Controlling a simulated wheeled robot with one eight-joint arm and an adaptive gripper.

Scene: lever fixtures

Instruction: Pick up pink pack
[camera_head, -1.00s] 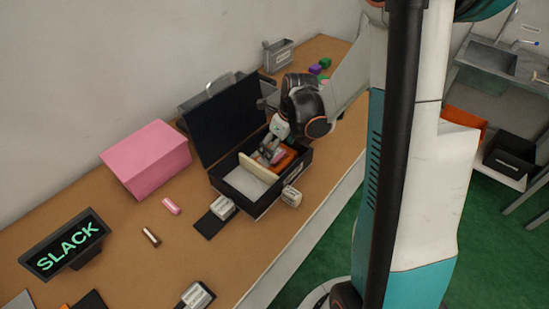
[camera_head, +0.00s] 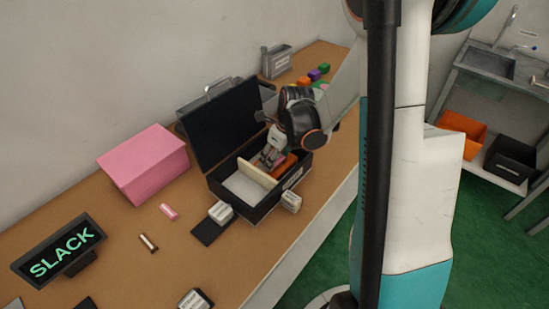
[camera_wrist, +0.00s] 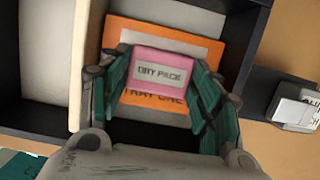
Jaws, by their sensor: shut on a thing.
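The pink pack (camera_wrist: 165,72), a small block with a grey "DRY PACK" label, sits between my fingers in the wrist view. My gripper (camera_wrist: 160,85) is shut on it, with a green-lined finger at each side. Below it is an orange panel (camera_wrist: 200,48) marked "TRAY ONE" in the right compartment of the open black case (camera_head: 262,211). In the head view my gripper (camera_head: 268,158) reaches down into this compartment. The pack is mostly hidden there. I cannot tell whether it touches the panel.
A cream divider (camera_head: 259,172) stands close beside my gripper. The raised lid (camera_head: 220,122) is behind. A large pink box (camera_head: 145,165), a small pink cylinder (camera_head: 168,211) and a "SLACK" sign (camera_head: 60,250) stand left. White-labelled blocks (camera_head: 291,201) sit near the case front.

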